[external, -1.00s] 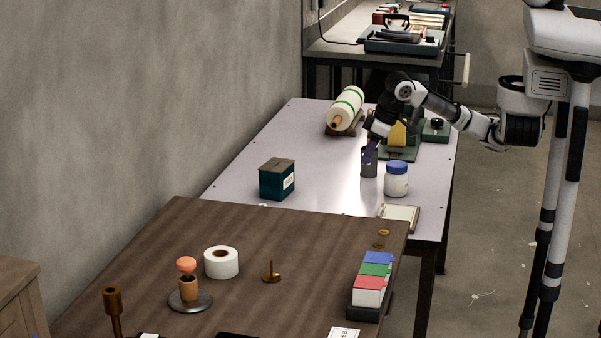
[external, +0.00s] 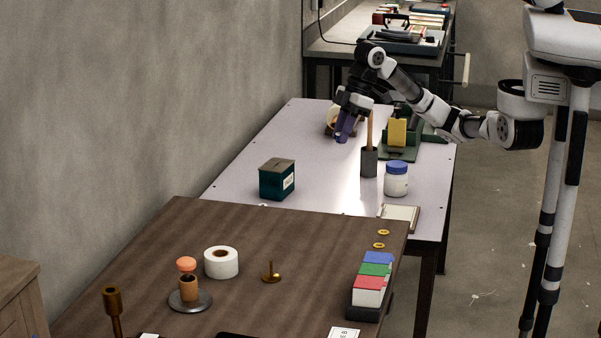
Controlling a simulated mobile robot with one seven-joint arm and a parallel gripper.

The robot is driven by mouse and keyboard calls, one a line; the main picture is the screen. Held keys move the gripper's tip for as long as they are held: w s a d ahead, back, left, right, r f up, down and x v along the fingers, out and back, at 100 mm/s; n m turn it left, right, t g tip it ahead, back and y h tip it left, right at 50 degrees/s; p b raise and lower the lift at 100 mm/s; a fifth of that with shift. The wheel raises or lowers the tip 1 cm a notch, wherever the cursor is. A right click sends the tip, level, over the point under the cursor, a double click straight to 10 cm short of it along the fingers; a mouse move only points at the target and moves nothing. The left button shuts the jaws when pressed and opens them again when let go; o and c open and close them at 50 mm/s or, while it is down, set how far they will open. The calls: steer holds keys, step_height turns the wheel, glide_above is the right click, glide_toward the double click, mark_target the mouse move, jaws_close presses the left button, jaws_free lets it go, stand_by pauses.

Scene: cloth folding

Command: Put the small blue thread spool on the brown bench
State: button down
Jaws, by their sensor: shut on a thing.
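My gripper (external: 346,122) is shut on a small blue-violet thing, which looks like the blue thread spool (external: 342,135). The brown bench (external: 150,255) stands in the foreground, nearer the camera and apart from my gripper.
The bench carries a white tape roll (external: 221,263), a brass spindle (external: 270,273) and a card box (external: 370,290). Bare wood shows around the bench's middle.

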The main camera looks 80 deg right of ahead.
steer(key=w+a+r+n+g+y, duration=0.2)
steer(key=a+r+n+g, duration=0.1)
steer(key=a+n, duration=0.8)
step_height(320, 180, up, 3)
steer(key=n+g+b, duration=0.1)
steer(key=n+g, duration=0.1)
steer(key=n, duration=0.1)
glide_above(318, 231)
steer(key=d, duration=0.1)
steer(key=shift+h, duration=0.4)
steer(key=f, duration=1.9)
steer(key=shift+w+f+p, duration=0.25)
steer(key=shift+f+p, duration=0.05)
steer(key=shift+f, duration=0.1)
steer(key=c, duration=1.7)
jaws_free()
steer(key=shift+f, duration=0.15)
steer(key=shift+c, duration=0.2)
steer(key=o, duration=0.5)
steer(key=shift+c, duration=0.2)
steer(key=b+v, duration=0.1)
steer(key=v, duration=1.1)
steer(key=shift+r, duration=0.2)
